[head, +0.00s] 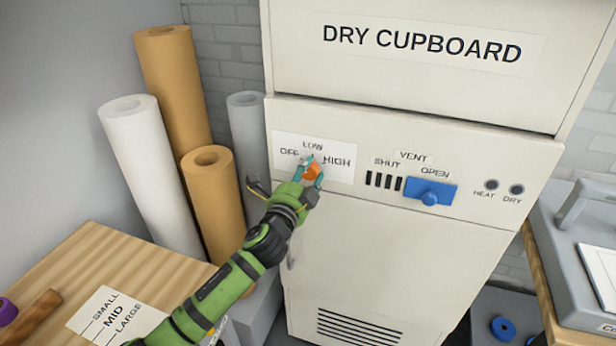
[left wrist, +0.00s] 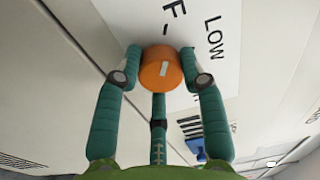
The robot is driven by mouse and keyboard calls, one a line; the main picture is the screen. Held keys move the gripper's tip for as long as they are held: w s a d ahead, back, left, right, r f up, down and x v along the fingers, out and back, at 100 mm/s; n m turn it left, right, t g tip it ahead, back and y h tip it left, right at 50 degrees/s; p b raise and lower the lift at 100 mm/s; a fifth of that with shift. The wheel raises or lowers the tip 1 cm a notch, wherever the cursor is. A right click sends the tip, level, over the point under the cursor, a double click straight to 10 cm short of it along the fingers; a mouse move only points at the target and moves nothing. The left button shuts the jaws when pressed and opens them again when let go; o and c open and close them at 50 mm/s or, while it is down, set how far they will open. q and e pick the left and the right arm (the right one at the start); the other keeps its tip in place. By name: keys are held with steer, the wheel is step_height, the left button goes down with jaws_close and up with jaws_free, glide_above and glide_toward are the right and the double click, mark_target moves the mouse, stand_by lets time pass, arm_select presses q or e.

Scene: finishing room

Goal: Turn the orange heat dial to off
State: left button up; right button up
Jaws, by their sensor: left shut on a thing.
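In the left wrist view the dial (left wrist: 161,69) sits between the fingertips of my left gripper (left wrist: 162,68). A short white mark on its face runs nearly upright in that picture. The LOW lettering and an F show beside it. I cannot tell which setting the mark points to. My right gripper is not in view.
A blue vent slider (head: 431,191) sits at the OPEN end, right of the dial. Two small round indicators (head: 504,187) are marked HEAT and DRY. Paper rolls (head: 178,90) stand left of the cupboard. A wooden table (head: 85,255) is at lower left.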

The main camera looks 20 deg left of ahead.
arm_select(q)
steer(key=shift+a+r+n, duration=0.2)
steer(key=shift+r+n, duration=0.05)
steer(key=shift+n, duration=0.15)
steer(key=o, duration=1.1)
steer(key=shift+o, duration=0.2)
steer(key=shift+w+f, duration=0.1)
steer(key=shift+f, duration=0.05)
steer(key=shift+s+f, duration=0.1)
steer(key=shift+s, duration=0.2)
steer(key=s, duration=1.1)
steer(key=shift+s+a, duration=0.25)
steer(key=shift+a, duration=0.15)
steer(key=shift+f, duration=0.2)
